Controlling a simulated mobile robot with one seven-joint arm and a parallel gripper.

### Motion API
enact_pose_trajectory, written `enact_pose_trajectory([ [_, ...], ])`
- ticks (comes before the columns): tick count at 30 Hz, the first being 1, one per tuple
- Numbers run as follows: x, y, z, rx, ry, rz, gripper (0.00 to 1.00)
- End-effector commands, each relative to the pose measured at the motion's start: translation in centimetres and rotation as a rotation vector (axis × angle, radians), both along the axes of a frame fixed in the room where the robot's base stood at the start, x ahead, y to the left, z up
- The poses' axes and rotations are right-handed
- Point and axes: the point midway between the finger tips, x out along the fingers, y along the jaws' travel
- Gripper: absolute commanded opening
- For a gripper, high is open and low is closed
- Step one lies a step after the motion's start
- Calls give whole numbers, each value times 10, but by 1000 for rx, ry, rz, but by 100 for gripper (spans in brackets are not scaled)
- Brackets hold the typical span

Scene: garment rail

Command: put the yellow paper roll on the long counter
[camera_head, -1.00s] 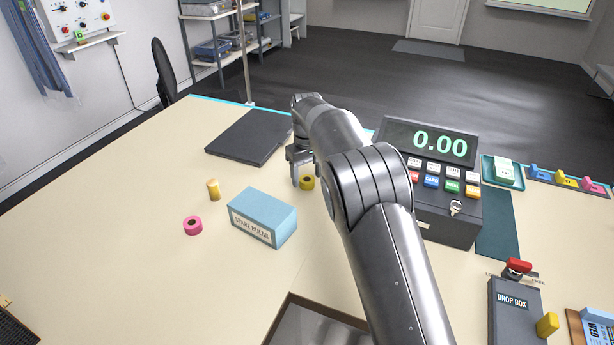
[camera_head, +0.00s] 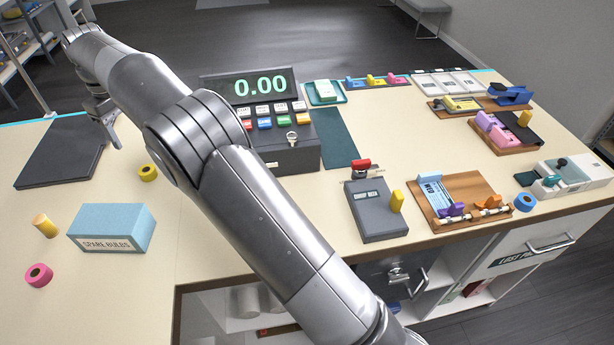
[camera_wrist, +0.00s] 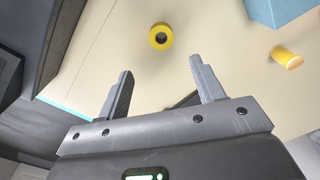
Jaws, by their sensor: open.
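The yellow paper roll (camera_head: 148,172) lies on the long counter (camera_head: 120,255), between the dark flat pad and the cash register. It also shows in the wrist view (camera_wrist: 161,36), hole toward the camera, beyond my fingertips. My gripper (camera_head: 110,128) is above the counter, up and to the left of the roll in the head view, near the pad's right edge. In the wrist view my gripper (camera_wrist: 166,82) has its two fingers spread with nothing between them. The roll stands apart from the fingers.
A blue spare bulbs box (camera_head: 112,230), a pink roll (camera_head: 39,275) and a yellow cylinder (camera_head: 45,225) are at the left. The dark pad (camera_head: 62,150) lies behind them. The cash register (camera_head: 285,145) is right of the roll. Bare counter surrounds the roll.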

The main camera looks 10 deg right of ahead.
Motion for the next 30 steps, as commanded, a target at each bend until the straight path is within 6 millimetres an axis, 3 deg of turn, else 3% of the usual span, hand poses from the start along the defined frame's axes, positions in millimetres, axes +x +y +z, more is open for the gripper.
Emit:
enact_pose_trajectory([
  [5, 3, -43, 31, 27, -23, -74, 62],
  [14, -20, -164, 95, 98, -89, -281, 62],
  [22, -75, -264, 128, 152, -162, -457, 62],
  [30, -152, -344, 130, 195, -242, -621, 62],
])
